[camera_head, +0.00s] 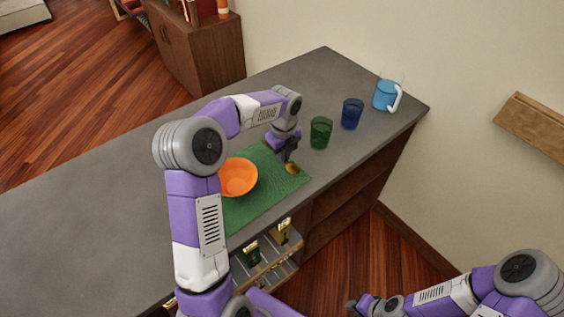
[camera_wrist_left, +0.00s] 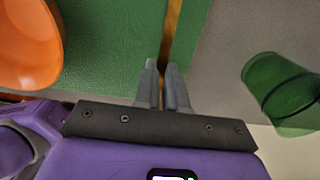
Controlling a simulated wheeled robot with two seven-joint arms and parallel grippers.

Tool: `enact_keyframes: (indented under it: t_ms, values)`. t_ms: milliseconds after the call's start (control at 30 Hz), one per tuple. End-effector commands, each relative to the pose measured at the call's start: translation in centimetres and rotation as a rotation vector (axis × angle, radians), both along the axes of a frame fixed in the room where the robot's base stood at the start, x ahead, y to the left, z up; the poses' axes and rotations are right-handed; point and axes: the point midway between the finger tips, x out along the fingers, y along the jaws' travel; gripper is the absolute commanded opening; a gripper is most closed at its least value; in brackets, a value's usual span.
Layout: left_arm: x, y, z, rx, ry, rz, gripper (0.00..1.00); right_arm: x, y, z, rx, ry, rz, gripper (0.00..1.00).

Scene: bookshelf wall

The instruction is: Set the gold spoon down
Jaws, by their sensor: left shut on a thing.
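The gold spoon (camera_head: 292,169) shows at the right part of the green mat in the head view, under my left gripper (camera_head: 289,162). In the left wrist view the spoon's handle (camera_wrist_left: 173,30) is a narrow gold strip running away from my left gripper's fingertips (camera_wrist_left: 167,72), along the mat's edge. My left gripper is shut on the spoon and points down close to the mat; whether the spoon touches the mat is unclear. My right gripper (camera_head: 355,304) is low at the bottom of the head view, away from the counter; its fingers are too small to read.
An orange bowl (camera_head: 238,177) stands on the green mat (camera_head: 245,212), left of my left gripper. The counter's left part is clear.

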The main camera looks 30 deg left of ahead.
Motion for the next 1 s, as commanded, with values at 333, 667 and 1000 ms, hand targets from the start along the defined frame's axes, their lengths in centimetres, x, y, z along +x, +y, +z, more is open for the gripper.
enact_keyframes:
  t_ms: [333,667,1000]
  values:
    - [0.0,0.0,-2.9,0.0,0.0,0.0,0.0,0.0,0.0,-0.6,0.0,0.0,0.0,0.35]
    - [0.0,0.0,-3.2,0.0,0.001,0.0,0.28,0.0,0.0,-0.7,0.0,0.0,0.0,0.35]
    - [0.0,0.0,-3.1,0.0,0.001,0.0,0.36,0.0,0.0,-0.7,0.0,0.0,0.0,0.35]
